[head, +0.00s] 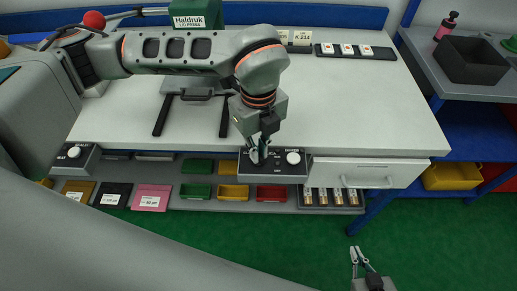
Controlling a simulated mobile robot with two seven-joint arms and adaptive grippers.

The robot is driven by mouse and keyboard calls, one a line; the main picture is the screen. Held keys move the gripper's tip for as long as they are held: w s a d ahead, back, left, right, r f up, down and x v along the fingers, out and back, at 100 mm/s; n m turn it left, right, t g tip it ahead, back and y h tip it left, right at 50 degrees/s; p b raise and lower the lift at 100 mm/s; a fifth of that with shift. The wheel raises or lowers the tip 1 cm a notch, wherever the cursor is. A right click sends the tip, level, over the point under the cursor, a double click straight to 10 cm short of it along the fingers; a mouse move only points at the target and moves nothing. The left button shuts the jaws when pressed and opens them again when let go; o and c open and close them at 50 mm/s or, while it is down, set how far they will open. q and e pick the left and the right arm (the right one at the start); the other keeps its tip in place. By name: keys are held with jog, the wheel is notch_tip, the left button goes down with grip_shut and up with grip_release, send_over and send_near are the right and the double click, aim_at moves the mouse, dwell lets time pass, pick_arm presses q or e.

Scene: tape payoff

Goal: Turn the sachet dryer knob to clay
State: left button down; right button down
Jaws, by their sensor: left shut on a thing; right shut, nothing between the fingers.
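A dark control box (273,172) is fixed at the front edge of the white bench. It has a white round knob (293,157) on its right half, under small lettering that is hard to read. My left gripper (258,157) reaches down to the box's left half and is shut on what seems to be a second knob, mostly hidden by the fingers. Its pointer and the markings around it cannot be read. My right gripper (356,252) is shut and empty, low over the green floor, away from the box.
Another dark box with a white knob (74,152) sits at the bench's left front corner. A white drawer (365,173) is right of the control box. Coloured bins and packets lie on the shelf below. A Halduk press (194,16) stands at the back.

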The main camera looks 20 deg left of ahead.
pick_arm(q)
jog(key=shift+w+r+n, duration=0.1)
jog(key=shift+n, duration=0.9)
jog(key=c, duration=2.2)
grip_release()
jog(key=shift+r, duration=0.1)
notch_tip(320, 180, up, 12)
jog(key=shift+f, duration=0.1)
